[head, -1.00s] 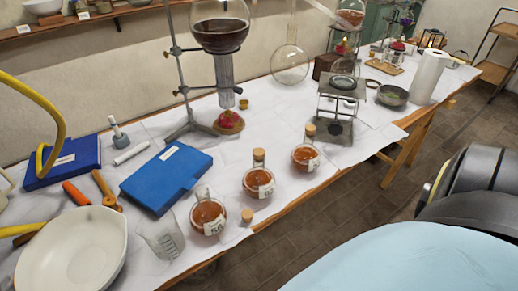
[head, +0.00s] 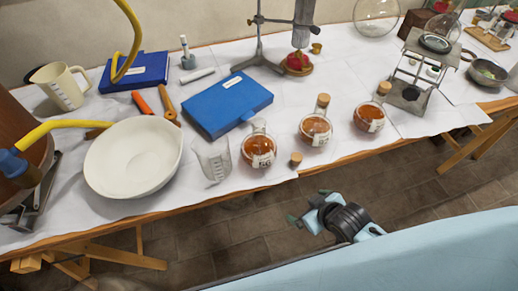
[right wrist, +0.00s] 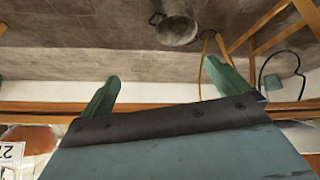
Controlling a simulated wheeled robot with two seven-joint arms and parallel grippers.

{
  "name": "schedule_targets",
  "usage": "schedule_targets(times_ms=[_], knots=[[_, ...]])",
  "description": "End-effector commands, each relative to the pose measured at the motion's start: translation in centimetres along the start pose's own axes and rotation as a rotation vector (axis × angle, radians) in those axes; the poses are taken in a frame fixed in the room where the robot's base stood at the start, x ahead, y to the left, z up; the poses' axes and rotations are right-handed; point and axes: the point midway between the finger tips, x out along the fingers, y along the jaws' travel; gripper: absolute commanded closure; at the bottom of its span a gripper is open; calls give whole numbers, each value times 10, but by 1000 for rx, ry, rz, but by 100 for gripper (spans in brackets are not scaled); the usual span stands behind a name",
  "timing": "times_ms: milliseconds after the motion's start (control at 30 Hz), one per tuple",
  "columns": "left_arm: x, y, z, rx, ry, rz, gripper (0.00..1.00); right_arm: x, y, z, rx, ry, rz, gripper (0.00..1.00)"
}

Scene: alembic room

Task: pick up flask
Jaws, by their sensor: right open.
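Three round flasks of orange-brown liquid with white labels stand on the white table cover: a left flask (head: 259,150), a middle corked flask (head: 316,128) and a right corked flask (head: 370,117). The left flask's neck is uncorked, and a cork (head: 296,160) stands beside it. My right gripper (head: 308,208) is open and empty, off the table's front edge, below the left and middle flasks in the head view. In the right wrist view its green fingers (right wrist: 164,88) are spread with nothing between them. Part of a labelled flask (right wrist: 28,142) shows at lower left there. My left gripper is not in view.
A glass beaker (head: 212,158) stands just left of the left flask, with a blue case (head: 228,104) behind. A white bowl (head: 133,157) is further left. A metal stand (head: 410,95) is at the right. The floor before the table is clear near my right gripper.

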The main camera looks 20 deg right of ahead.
Motion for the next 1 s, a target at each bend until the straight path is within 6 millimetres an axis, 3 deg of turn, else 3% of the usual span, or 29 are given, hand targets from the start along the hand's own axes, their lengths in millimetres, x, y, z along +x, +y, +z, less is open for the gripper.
schedule_targets(times_ms=[100, 200, 333, 500, 633, 1000], knots=[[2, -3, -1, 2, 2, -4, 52, -30, 6, -60, -93, 183, -23, 0], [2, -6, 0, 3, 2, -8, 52, -42, 8, -91, -164, 329, -57, 0], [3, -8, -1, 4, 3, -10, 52, -58, 6, -118, -231, 475, -105, 0], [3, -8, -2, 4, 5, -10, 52, -72, 4, -136, -278, 583, -150, 0], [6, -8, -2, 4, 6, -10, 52, -66, 0, -145, -282, 604, -158, 0], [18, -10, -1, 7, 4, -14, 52, -16, -13, -177, -281, 602, -157, 0]])
